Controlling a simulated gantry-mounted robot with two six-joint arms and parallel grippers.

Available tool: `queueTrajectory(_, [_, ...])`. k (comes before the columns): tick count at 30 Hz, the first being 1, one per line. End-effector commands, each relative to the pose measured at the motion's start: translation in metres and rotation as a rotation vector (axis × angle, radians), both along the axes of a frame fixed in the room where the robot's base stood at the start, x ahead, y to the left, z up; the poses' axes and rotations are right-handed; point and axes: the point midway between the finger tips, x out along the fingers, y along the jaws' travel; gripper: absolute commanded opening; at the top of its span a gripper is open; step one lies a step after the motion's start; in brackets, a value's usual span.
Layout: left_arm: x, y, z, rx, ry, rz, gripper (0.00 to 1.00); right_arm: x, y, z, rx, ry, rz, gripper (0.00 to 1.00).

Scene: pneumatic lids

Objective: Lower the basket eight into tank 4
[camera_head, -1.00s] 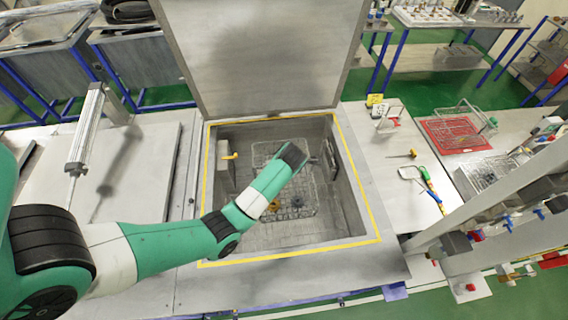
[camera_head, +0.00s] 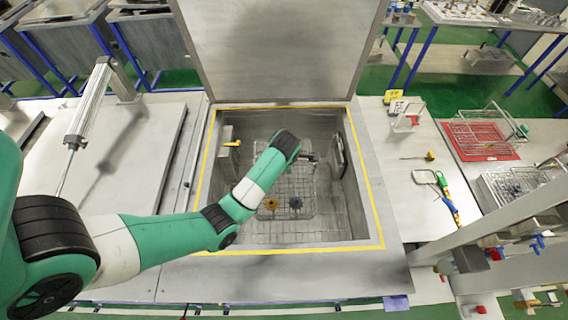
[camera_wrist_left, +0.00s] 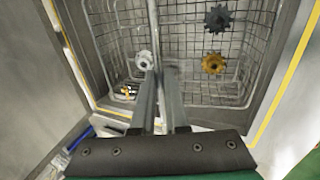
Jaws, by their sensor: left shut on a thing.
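A wire basket (camera_head: 290,183) is inside the open, yellow-edged tank (camera_head: 352,215). It holds a gold gear (camera_head: 270,203) and a dark gear (camera_head: 295,203). In the left wrist view the basket (camera_wrist_left: 262,48) also holds a pale gear (camera_wrist_left: 144,60) beside the dark one (camera_wrist_left: 217,19) and the gold one (camera_wrist_left: 213,64). My left gripper (camera_head: 312,157) reaches into the tank opening over the basket. Its fingers (camera_wrist_left: 161,72) are shut on the basket's upright handle part. Whether the basket touches the tank floor is unclear. No basket or tank number is readable. My right gripper is not in view.
The tank's grey lid (camera_head: 280,50) stands raised behind the opening. A closed lid (camera_head: 110,160) with a cylinder lies to the left. The right worktop (camera_head: 405,170) carries small tools, a red tray (camera_head: 482,142) and another wire basket (camera_head: 515,183).

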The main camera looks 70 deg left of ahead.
Motion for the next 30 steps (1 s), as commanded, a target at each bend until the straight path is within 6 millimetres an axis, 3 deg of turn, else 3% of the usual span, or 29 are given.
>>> queueTrajectory(30, [0.001,0.001,-0.08,0.004,-0.005,0.001,0.0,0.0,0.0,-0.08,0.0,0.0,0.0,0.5])
